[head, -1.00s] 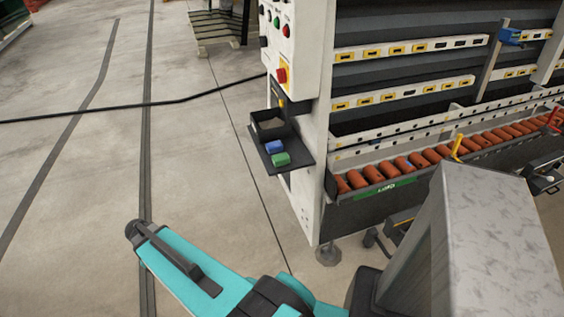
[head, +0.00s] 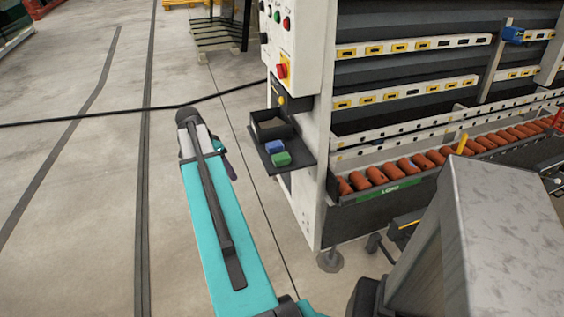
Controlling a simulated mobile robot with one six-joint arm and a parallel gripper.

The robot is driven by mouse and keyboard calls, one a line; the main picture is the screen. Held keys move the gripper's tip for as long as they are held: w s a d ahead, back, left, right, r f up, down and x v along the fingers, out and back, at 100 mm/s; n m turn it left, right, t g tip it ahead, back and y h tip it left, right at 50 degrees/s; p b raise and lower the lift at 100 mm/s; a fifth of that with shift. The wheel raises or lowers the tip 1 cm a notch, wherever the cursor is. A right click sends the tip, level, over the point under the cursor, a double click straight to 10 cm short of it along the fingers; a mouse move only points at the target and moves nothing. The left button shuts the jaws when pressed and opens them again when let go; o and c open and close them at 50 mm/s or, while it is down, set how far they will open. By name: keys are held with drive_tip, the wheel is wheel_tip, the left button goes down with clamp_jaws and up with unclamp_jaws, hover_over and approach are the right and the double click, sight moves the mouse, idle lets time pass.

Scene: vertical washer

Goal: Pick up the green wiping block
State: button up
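The green wiping block (head: 281,159) lies on a small dark shelf (head: 297,165) fixed to the left side of the washer. A blue block (head: 274,147) lies just behind it. My teal arm reaches up from the bottom, left of the shelf. Its end stands apart from the block, to its left. Only a small dark part near the arm's end shows at its right side; I cannot make out the gripper's fingers.
A dark open box (head: 272,127) stands at the back of the shelf. The washer's control panel (head: 290,40) is above it. Orange rollers (head: 415,163) line the washer's front at right.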

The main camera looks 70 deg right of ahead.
drive_tip(key=s+d+r+m+b, duration=0.2)
drive_tip(key=s+d+r+m, duration=0.4)
drive_tip(key=s+d+r, duration=0.4)
wheel_tip(320, 180, up, 2)
drive_tip(key=shift+s+d+r+g+h, duration=0.2)
drive_tip(key=shift+s+d+g+h, duration=0.15)
drive_tip(key=shift+s, duration=0.5)
hover_over(279, 157)
drive_tip(key=w+a, duration=0.2)
drive_tip(key=shift+s+d+f, duration=0.15)
drive_tip(key=shift+f, duration=1.85)
drive_tip(key=shift+s+d+f, duration=0.1)
drive_tip(key=shift+f, duration=1.9)
drive_tip(key=shift+f, duration=0.1)
drive_tip(key=shift+p+x, duration=0.55)
drive_tip(key=shift+x, duration=1.95)
drive_tip(key=shift+w+d, duration=0.1)
drive_tip(key=shift+d, duration=0.05)
